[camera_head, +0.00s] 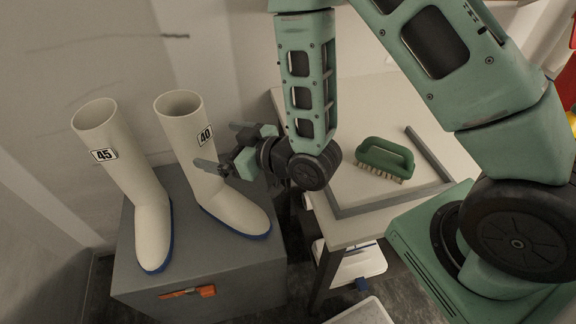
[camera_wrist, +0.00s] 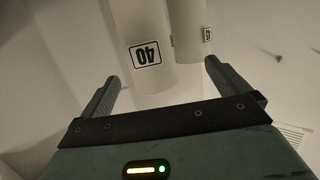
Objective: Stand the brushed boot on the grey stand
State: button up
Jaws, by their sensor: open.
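A cream boot with a blue sole and a "40" label (camera_head: 230,205) stands upright on a grey box-shaped stand (camera_head: 135,285). A like boot labelled "45" (camera_head: 150,215) stands upright to its left on the same stand. My gripper (camera_head: 222,147) is open at the right side of boot 40's shaft, just below the label. In the wrist view, the shaft of boot 40 (camera_wrist: 142,75) shows between my open fingers (camera_wrist: 162,72), and boot 45 (camera_wrist: 187,35) is behind it. I cannot tell whether a finger touches the shaft, or which boot is brushed.
A green-handled brush (camera_head: 385,157) lies on the pale table (camera_head: 345,232) to the right, inside a grey raised edging (camera_head: 395,200). An orange latch (camera_head: 187,292) is on the stand's front. A wall rises close behind the boots.

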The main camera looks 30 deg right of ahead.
jog(key=s+d+r+g+h, duration=0.2)
jog(key=s+r+g+h, duration=0.1)
jog(key=s, duration=0.4)
jog(key=s+d+r+g+h, duration=0.2)
jog(key=s+r+g, duration=0.2)
jog(key=s, duration=0.4)
jog(key=s+d+r+g+h, duration=0.2)
jog(key=s+r+g+h, duration=0.1)
jog(key=s+g, duration=0.2)
jog(key=shift+s+r+h, duration=0.15)
jog(key=shift+s+h, duration=0.15)
jog(key=shift+s, duration=0.9)
